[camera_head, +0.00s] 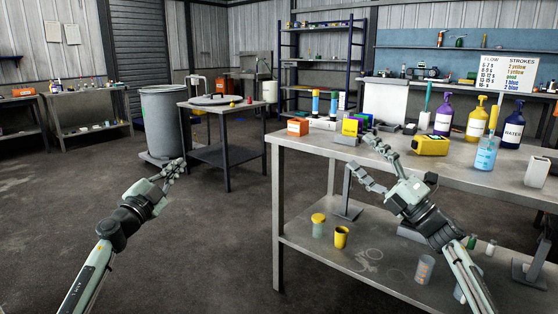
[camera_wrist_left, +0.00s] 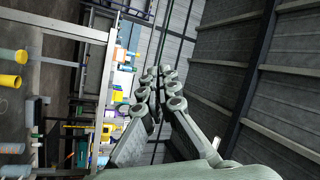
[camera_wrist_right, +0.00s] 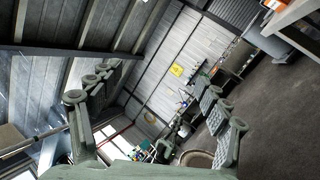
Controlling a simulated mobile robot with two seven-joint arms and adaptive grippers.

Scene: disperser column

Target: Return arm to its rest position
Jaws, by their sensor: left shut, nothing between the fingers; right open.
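My left gripper (camera_head: 176,168) is shut and empty, held in the air over the open floor, left of the workbench. Its fingers lie close together in the left wrist view (camera_wrist_left: 160,75). My right gripper (camera_head: 361,160) is open, with its fingers spread in front of the workbench's (camera_head: 310,148) front edge. Nothing shows between its fingers in the right wrist view (camera_wrist_right: 160,82).
Purple (camera_head: 443,119), yellow (camera_head: 477,122) and dark blue (camera_head: 514,130) pump bottles and a clear blue bottle (camera_head: 485,156) stand on the bench at right. A grey bin (camera_head: 163,120) and a small table (camera_head: 225,104) stand behind. The floor at left is clear.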

